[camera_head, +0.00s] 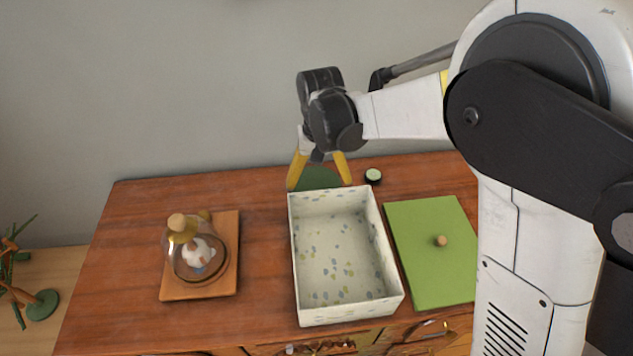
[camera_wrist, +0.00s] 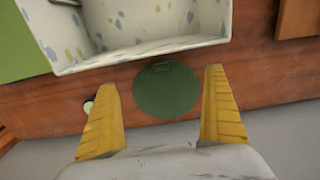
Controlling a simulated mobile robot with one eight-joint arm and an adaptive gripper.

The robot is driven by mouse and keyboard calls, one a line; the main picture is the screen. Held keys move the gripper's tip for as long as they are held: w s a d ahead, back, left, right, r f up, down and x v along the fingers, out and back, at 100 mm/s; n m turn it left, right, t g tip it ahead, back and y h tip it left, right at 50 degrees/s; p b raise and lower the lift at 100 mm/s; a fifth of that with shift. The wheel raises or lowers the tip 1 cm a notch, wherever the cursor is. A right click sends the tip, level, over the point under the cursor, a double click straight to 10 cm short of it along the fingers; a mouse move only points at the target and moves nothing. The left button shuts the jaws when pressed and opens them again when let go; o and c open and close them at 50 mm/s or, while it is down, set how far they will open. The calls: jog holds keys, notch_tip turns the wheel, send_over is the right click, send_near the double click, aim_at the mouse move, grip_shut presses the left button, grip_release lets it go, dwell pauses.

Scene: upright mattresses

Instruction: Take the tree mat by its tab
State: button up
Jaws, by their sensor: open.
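The tree mat appears to be the dark green round mat (camera_wrist: 166,95) lying flat on the wooden top in the wrist view. A small raised strip that looks like its tab (camera_wrist: 160,66) shows on its edge facing the box. In the head view the mat (camera_head: 318,179) shows behind the box, partly hidden by my gripper and the box wall. My gripper (camera_head: 320,186) points down over the mat, with its yellow fingers apart. In the wrist view the gripper (camera_wrist: 160,80) is open and empty, one finger on each side of the mat.
A speckled open box (camera_head: 343,313) stands directly in front of the mat. A green lid with a knob (camera_head: 430,275) lies right of it. A glass dome (camera_head: 195,250) sits on a wooden board (camera_head: 222,287) at left.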

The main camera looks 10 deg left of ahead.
aim_at(315, 183)
jog(key=f, duration=0.2)
jog(key=f+b, duration=0.1)
jog(key=f, duration=0.1)
jog(key=f+b, duration=0.1)
jog(key=f, duration=0.1)
jog(key=shift+s+f, duration=0.25)
jog(key=shift+f, duration=0.05)
jog(key=c, duration=2.1)
